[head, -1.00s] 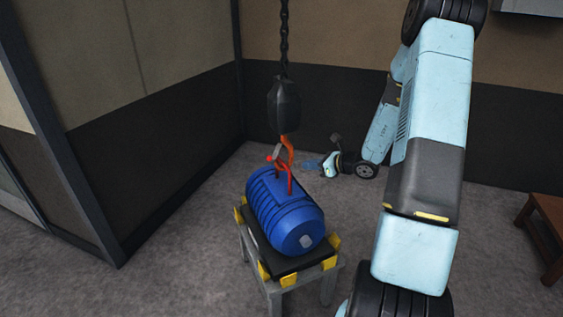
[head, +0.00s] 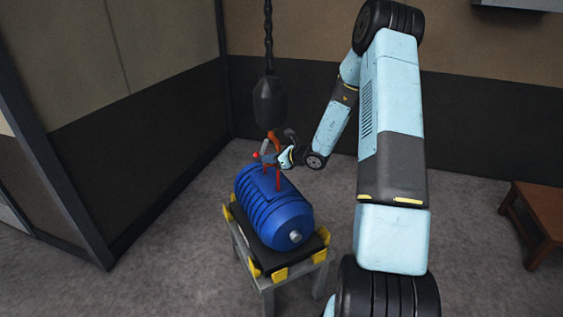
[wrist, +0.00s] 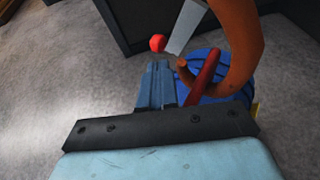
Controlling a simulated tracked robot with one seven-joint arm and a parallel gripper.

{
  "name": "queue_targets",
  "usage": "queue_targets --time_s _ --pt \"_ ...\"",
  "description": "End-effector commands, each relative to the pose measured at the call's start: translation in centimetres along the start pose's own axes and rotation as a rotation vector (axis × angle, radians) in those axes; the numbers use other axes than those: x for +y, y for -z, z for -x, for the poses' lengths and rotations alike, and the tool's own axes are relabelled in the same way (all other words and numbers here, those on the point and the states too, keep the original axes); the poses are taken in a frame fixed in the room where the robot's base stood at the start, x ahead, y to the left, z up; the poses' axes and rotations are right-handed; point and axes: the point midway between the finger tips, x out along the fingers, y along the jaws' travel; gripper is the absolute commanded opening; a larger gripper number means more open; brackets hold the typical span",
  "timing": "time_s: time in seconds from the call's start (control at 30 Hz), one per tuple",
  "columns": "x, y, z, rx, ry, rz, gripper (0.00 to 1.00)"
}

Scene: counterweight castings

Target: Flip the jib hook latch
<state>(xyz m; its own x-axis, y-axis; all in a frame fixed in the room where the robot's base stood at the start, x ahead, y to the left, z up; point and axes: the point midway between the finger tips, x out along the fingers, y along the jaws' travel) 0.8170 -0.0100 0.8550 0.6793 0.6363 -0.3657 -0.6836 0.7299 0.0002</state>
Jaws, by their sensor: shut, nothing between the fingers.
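The orange jib hook (head: 276,140) hangs under a black block, its lower part partly hidden by my gripper. It is large at the right in the wrist view (wrist: 240,45). The latch is a grey strip (wrist: 187,27) beside the hook's tip, with a red knob (wrist: 157,43); the knob also shows in the head view (head: 256,155). A red lifting loop (wrist: 205,72) runs from the hook's mouth down to the blue casting (head: 272,205). My gripper (head: 268,160) is shut and empty beside the hook. In the wrist view its blue fingers (wrist: 156,68) point at the knob, seemingly just short of it.
The casting lies on a grey stand (head: 262,284) with a black top and yellow corner blocks. The black hook block (head: 269,102) hangs from a chain (head: 268,35) above. A brown wooden table (head: 540,215) stands at the far right. Grey floor is clear around the stand.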

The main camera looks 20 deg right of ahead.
Motion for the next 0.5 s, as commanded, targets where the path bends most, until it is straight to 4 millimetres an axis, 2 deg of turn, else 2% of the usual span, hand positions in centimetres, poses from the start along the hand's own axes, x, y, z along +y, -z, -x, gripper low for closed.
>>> queue_targets --time_s 0.2,0.5 --pt "-0.04 -0.67 -1.07 0.000 0.000 0.000 0.00" --pt "-0.05 -0.73 -1.16 0.001 0.001 0.000 0.00"
